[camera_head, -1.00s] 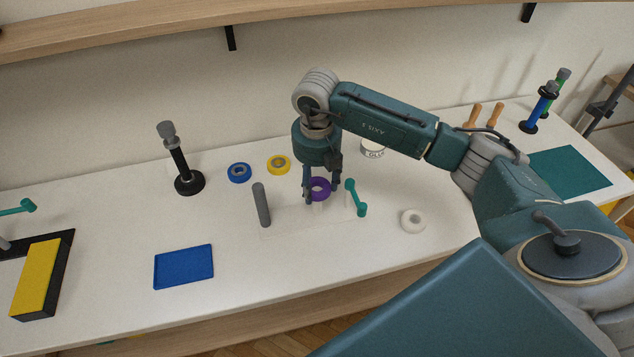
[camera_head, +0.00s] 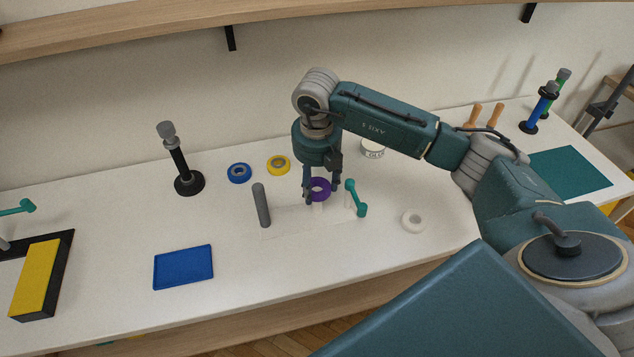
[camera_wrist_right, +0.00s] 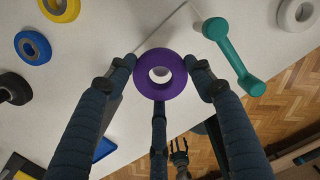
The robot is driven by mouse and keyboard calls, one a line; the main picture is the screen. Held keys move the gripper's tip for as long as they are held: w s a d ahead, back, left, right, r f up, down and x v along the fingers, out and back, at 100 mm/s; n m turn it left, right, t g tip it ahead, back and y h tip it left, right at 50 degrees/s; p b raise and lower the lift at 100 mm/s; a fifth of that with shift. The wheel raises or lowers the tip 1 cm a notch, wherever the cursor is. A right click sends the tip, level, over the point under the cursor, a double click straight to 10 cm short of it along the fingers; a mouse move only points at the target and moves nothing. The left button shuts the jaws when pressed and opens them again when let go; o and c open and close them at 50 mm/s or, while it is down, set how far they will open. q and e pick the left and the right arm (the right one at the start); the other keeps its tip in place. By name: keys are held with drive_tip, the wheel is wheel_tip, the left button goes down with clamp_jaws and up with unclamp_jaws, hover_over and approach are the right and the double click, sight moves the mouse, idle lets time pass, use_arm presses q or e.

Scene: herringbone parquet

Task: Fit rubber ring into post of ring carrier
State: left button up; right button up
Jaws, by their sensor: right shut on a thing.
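The purple rubber ring (camera_head: 319,189) is held between the fingers of my right gripper (camera_head: 320,192), which points down over the ring carrier. It also shows in the right wrist view (camera_wrist_right: 160,88), with a pale round shape in its hole; I cannot tell whether a post is inside it. The carrier is a pale, nearly see-through plate (camera_head: 288,222) with a grey post (camera_head: 261,205) at its left. A short whitish post (camera_head: 318,207) stands just below the ring. My left gripper (camera_wrist_right: 179,148) shows small in the right wrist view, its fingers apart, over the floor.
A white ring (camera_head: 413,221) lies further right. A blue ring (camera_head: 239,173) and a yellow ring (camera_head: 278,165) lie behind. A blue tray (camera_head: 183,267) lies front left.

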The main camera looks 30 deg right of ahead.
sight(317, 205)
drive_tip(key=shift+f+b, duration=3.45)
drive_tip(key=shift+f, duration=0.95)
drive_tip(key=o, duration=1.2)
drive_tip(key=shift+o, duration=0.2)
drive_tip(key=shift+r, duration=0.1)
drive_tip(key=r, duration=1.1)
drive_tip(key=shift+s+a+r, duration=0.3)
drive_tip(key=shift+s+r, duration=0.1)
